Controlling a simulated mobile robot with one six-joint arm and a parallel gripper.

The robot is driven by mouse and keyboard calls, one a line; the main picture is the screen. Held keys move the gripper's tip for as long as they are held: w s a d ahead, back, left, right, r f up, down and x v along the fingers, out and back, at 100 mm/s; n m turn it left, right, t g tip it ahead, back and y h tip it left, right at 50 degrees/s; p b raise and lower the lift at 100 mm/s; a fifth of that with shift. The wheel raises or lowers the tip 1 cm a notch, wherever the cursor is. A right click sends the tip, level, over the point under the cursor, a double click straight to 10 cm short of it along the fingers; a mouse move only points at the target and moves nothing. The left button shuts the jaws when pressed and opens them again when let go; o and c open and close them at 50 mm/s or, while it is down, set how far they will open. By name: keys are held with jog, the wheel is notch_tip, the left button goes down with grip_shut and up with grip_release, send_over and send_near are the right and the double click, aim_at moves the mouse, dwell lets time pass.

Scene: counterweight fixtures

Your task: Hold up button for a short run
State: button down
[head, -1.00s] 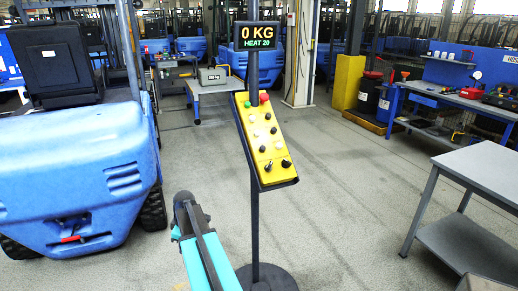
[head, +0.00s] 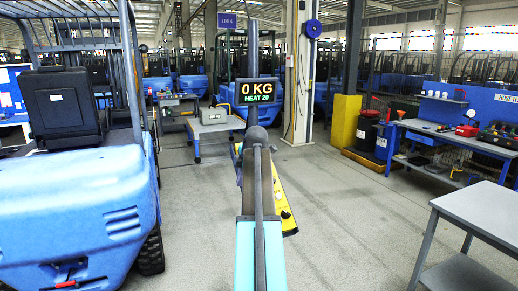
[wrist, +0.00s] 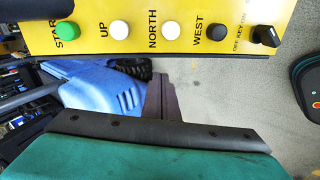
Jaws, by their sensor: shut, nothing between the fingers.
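The yellow button panel (head: 285,208) stands on a dark post, mostly hidden behind my arm in the head view. In the wrist view the panel (wrist: 200,44) crosses the top. Its white UP button (wrist: 119,30) sits between the green START button (wrist: 67,31) and the white NORTH button (wrist: 171,30). A black WEST button (wrist: 216,32) and a key switch (wrist: 265,36) are further right. My gripper (wrist: 162,82) is shut and empty, its fingers below the panel's edge in the picture, between UP and NORTH. I see no contact with a button.
The display (head: 257,92) above the panel reads 0 KG. A blue forklift (head: 75,215) stands close on the left, and a grey table (head: 480,210) on the right. Open floor lies between them.

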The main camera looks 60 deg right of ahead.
jog(key=s+d+r, duration=0.2)
jog(key=s+r, duration=0.1)
jog(key=r, duration=0.2)
jog(key=s+d+r+n+h+p, duration=0.1)
jog(key=s+d+r, duration=0.1)
jog(key=r, duration=0.4)
jog(key=shift+s+d+r, duration=0.2)
jog(key=shift+s+r, duration=0.05)
jog(key=shift+s, duration=0.25)
jog(key=shift+b+x, duration=1.6)
jog(key=shift+x, duration=2.45)
jog(key=shift+w+d, duration=0.1)
jog(key=shift+w, duration=0.15)
jog(key=shift+b+x, duration=0.55)
jog(key=shift+x, duration=0.55)
dwell(1.0)
